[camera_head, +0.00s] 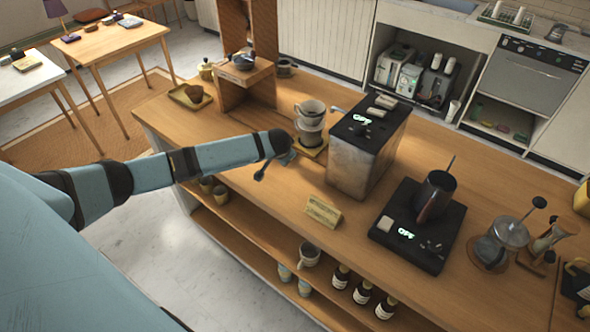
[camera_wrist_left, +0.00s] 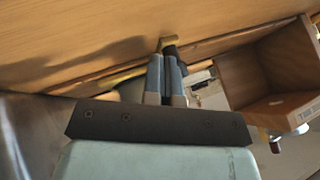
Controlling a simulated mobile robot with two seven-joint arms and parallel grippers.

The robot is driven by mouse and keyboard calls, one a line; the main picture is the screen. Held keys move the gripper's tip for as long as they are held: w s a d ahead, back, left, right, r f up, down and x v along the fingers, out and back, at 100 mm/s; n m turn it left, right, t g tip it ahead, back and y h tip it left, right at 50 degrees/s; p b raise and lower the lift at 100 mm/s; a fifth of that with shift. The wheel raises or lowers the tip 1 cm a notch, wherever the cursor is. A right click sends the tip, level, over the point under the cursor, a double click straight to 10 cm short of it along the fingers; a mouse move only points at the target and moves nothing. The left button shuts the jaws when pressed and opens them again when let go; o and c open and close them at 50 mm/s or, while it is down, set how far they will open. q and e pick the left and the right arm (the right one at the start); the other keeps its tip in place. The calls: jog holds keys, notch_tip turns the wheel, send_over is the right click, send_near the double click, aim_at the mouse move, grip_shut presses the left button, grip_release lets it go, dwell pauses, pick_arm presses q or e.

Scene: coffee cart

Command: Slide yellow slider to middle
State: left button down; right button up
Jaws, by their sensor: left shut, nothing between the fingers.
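A yellow piece (camera_wrist_left: 168,41) shows at the tips of my left gripper (camera_wrist_left: 168,58) in the left wrist view, against the wooden counter. It looks like the yellow slider, but the fingers hide part of it. My left gripper is shut and empty, its fingertips close to the yellow piece; I cannot tell whether they touch. In the head view my left gripper (camera_head: 288,158) is low over the counter, partly hidden by its own wrist, in front of a yellowish base (camera_head: 311,151) under a dripper and cup (camera_head: 311,112). My right gripper is not in view.
A metal coffee machine (camera_head: 362,150) stands just right of the gripper. A wooden shelf unit (camera_head: 247,78) stands behind it; it also shows in the left wrist view (camera_wrist_left: 275,70). A small sign (camera_head: 323,212) and a black scale (camera_head: 398,258) are nearer the front. The counter's left front is clear.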

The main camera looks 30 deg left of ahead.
pick_arm(q)
jog(key=a, duration=0.6)
jog(key=w+a, duration=0.1)
jog(key=a, duration=0.2)
jog(key=shift+w+a+f+p, duration=0.1)
jog(key=shift+a+f+p, duration=0.05)
jog(key=shift+p, duration=0.25)
jog(key=shift+a, duration=0.55)
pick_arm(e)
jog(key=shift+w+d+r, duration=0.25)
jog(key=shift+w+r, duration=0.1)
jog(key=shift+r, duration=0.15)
pick_arm(q)
jog(key=shift+d, duration=0.1)
